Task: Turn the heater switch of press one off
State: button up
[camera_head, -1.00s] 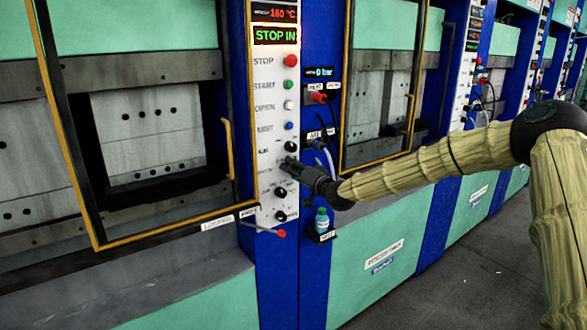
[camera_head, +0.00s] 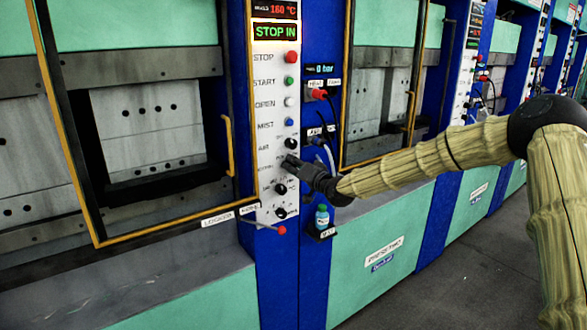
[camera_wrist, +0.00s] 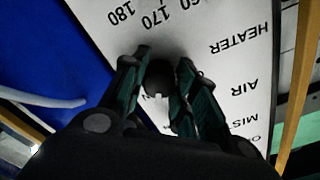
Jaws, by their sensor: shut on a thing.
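Press one's white control panel (camera_head: 273,110) shows in the head view, with a column of buttons and black knobs. My gripper (camera_head: 291,161) is at the panel just below the AIR knob (camera_head: 291,143). In the wrist view, my gripper (camera_wrist: 162,88) has its two fingers on either side of the round black heater switch (camera_wrist: 158,76) and is shut on it. The switch lines up with the HEATER label (camera_wrist: 240,38), which appears upside down. A small white mark shows on the switch's lower edge. In the head view the switch is hidden behind my fingers.
A temperature knob (camera_head: 281,188) and another black knob (camera_head: 281,213) sit below my gripper. A red-tipped lever (camera_head: 281,230) and a small bottle (camera_head: 322,217) are lower down. The yellow-edged press door (camera_head: 227,150) is to the left. Grey hoses hang to the right.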

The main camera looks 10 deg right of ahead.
jog(key=shift+d+f+n+b, duration=0.1)
jog(key=shift+n+b, duration=2.2)
jog(key=shift+n, duration=0.6)
jog(key=shift+d+f+n+b, duration=0.1)
jog(key=shift+n+b, duration=2.15)
jog(key=shift+n, duration=0.65)
jog(key=o, duration=1)
jog(key=shift+r, duration=0.1)
jog(key=v, duration=1.2)
